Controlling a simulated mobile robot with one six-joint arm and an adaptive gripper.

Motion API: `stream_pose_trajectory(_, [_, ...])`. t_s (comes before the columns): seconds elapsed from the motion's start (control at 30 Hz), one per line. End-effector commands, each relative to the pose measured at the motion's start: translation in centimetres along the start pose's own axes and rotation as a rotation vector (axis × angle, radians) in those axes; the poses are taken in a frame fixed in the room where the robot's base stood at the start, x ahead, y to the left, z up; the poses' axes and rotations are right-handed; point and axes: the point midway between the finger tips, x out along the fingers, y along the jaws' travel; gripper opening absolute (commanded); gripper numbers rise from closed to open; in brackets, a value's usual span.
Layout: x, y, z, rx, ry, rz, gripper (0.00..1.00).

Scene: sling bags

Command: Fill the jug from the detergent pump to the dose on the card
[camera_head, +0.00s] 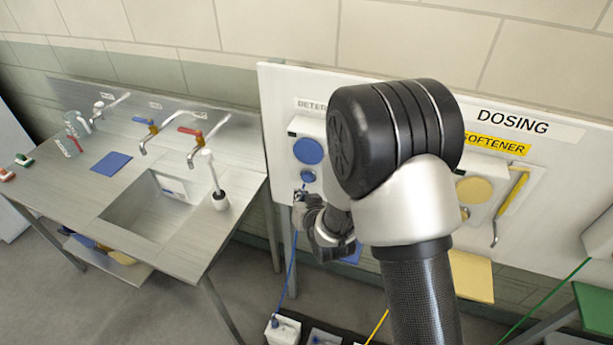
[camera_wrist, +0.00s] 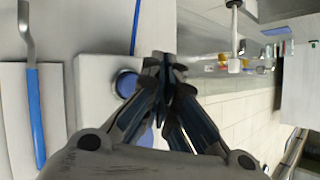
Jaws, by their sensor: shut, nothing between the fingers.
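The detergent pump (camera_head: 308,150) is a white wall box with a large blue disc and a smaller blue button (camera_head: 308,176) below. In the wrist view the blue button (camera_wrist: 126,83) is just left of my fingertips, and the large disc is mostly hidden behind my fingers. My gripper (camera_head: 299,197) is shut and empty in front of the pump's lower end; its fingers also show in the wrist view (camera_wrist: 164,62). I cannot tell whether they touch the button. A clear jug (camera_head: 80,122) stands at the bench's far left. I cannot make out the dose card.
A blue-sleeved metal lever (camera_wrist: 36,115) is beside the pump. The yellow softener pump (camera_head: 474,190) is right of my arm, which hides part of the board (camera_head: 280,110). The bench (camera_head: 120,190) at left has a sink (camera_head: 150,210), taps and a blue mat (camera_head: 111,163).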

Motion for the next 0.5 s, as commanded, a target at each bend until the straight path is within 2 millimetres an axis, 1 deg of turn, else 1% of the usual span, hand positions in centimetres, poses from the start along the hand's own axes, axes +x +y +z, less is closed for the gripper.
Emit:
stream_pose_trajectory(0.1, [1.0, 0.7, -0.6, 0.002, 0.001, 0.0, 0.0])
stream_pose_trajectory(0.2, [1.5, 1.0, -0.9, 0.001, 0.0, -0.001, 0.0])
stream_pose_trajectory(0.5, [1.8, 1.3, -1.2, 0.0, -0.001, 0.0, 0.0])
